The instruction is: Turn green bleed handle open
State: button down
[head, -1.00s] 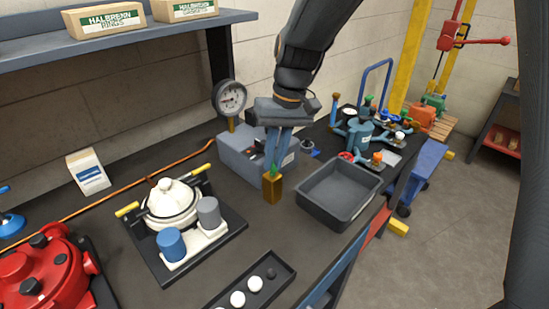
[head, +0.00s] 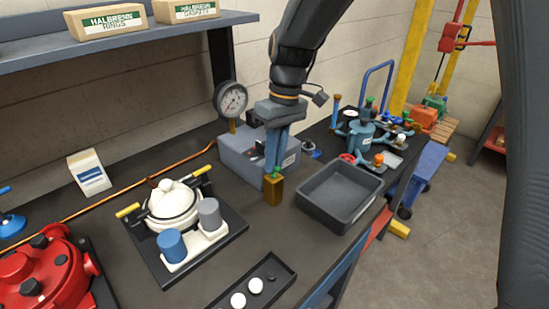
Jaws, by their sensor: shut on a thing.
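The green bleed handle (head: 278,170) sits on top of a small brass block (head: 273,190) at the front of a grey box (head: 242,154) on the bench. My gripper (head: 275,168) points down from above, its blue fingers shut on the green handle. The fingers hide most of the handle, so its exact angle is hard to tell. A round pressure gauge (head: 231,98) stands on a brass stem behind the grey box.
An empty dark tray (head: 340,222) stands close to the right of the brass block. A white lidded pot (head: 172,204) with blue and grey cylinders is at the left. Valve hardware (head: 360,135) stands behind the tray. Bare bench lies in front of the block.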

jog(key=c, duration=1.8)
grip_release()
notch_tip(320, 180, up, 8)
jog(key=w+d+b, duration=0.1)
jog(key=b, duration=0.1)
jog(key=shift+f, duration=0.15)
jog(key=shift+w, duration=0.1)
